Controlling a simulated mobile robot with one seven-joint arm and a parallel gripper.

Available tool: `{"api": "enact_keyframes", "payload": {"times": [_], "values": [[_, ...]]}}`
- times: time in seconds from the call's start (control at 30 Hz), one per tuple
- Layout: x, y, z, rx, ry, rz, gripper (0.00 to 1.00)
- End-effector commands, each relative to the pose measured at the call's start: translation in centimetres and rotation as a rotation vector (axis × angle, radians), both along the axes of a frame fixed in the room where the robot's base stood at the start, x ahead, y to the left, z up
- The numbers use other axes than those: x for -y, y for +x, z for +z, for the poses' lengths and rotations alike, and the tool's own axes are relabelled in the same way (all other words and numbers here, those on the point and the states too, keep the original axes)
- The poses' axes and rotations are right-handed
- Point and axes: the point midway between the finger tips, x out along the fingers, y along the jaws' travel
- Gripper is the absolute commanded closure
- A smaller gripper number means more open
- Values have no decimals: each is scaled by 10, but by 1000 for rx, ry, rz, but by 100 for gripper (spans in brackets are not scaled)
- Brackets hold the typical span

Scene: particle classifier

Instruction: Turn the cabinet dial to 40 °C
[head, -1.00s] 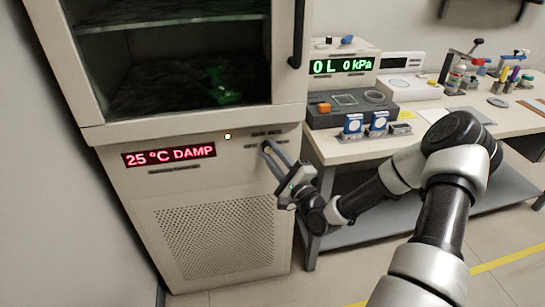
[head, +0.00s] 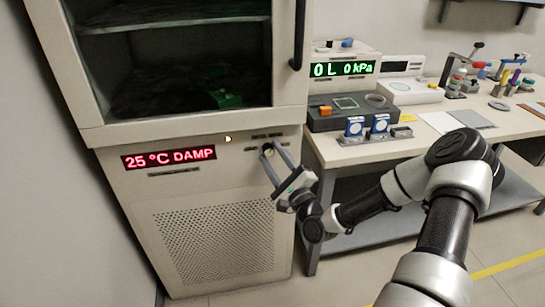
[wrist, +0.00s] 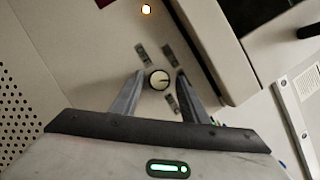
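The cabinet (head: 190,240) has a red display (head: 169,156) that reads "25 °C DAMP". In the head view the dial (head: 268,149) is partly behind the fingers. My gripper (head: 277,148) is at the cabinet's front panel. In the wrist view my gripper (wrist: 157,83) is open, with one finger on each side of the dial and a visible gap to it on both sides.
A small amber lamp (head: 228,139) glows on the panel. The glass door with its dark handle (head: 299,35) is above. A workbench (head: 350,150) stands close on the right, holding a dark device (head: 350,112) and a display reading "0L 0 kPa" (head: 342,67).

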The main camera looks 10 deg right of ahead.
Motion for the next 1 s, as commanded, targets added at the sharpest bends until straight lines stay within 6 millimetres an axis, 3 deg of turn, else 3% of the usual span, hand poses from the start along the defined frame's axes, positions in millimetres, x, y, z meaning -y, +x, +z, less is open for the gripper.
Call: {"api": "enact_keyframes", "payload": {"times": [0.33,0.47,1.0], "values": [[0,-2,-1,-2,-1,0,55],[4,-13,-4,-4,0,0,55],[41,-127,-35,-5,0,-2,55]]}}
